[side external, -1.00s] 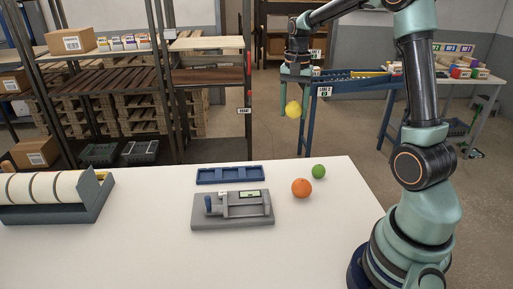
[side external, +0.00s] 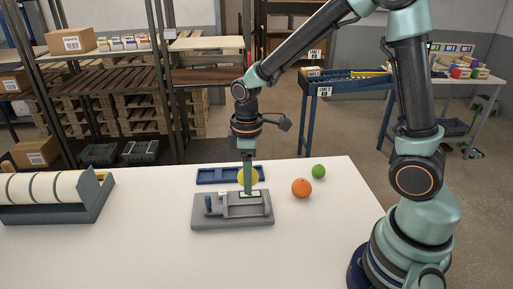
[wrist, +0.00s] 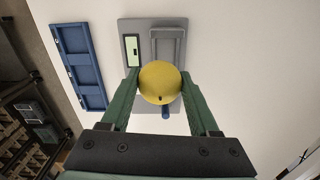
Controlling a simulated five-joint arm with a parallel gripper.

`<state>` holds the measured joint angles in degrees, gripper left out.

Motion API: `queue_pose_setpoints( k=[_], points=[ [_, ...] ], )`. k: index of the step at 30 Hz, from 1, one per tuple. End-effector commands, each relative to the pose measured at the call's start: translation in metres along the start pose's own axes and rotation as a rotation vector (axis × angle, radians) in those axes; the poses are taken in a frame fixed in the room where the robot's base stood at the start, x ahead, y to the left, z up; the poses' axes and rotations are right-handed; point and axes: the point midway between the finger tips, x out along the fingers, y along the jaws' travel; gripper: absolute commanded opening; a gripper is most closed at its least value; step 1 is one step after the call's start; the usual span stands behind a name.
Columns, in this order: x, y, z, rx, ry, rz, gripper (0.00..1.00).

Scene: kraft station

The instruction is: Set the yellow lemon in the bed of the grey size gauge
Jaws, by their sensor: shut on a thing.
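The yellow lemon (wrist: 160,82) is held between the two green fingers of my gripper (wrist: 160,90) in the wrist view. In the side view the lemon (side external: 255,176) is partly hidden behind a finger of my gripper (side external: 247,180). The grey size gauge (side external: 232,219) lies on the white table, with a blue handle at its left and a small pale green display. The lemon is above the gauge's far side in the side view. In the wrist view the lemon covers part of the gauge (wrist: 135,26); whether they touch I cannot tell.
A blue tray with compartments (side external: 212,176) lies just behind the gauge. An orange (side external: 301,188) and a green lime (side external: 318,171) sit to the right. A roll dispenser (side external: 50,195) stands at the left. The table front is clear.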

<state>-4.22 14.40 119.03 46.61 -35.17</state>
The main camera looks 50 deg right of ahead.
Motion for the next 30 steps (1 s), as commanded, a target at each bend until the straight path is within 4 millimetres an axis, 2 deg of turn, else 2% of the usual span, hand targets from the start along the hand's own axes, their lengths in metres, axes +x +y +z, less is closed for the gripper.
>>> queue_pose_setpoints(
  k=[6, 21, 30],
  points=[
    [0.007, -0.011, -0.002, -0.102, 0.000, 0.000, 0.04],
    [0.046, -0.011, -0.001, -0.099, -0.002, -0.001, 0.04],
    [0.059, -0.011, -0.002, -0.098, 0.000, 0.000, 0.04]
  ],
)
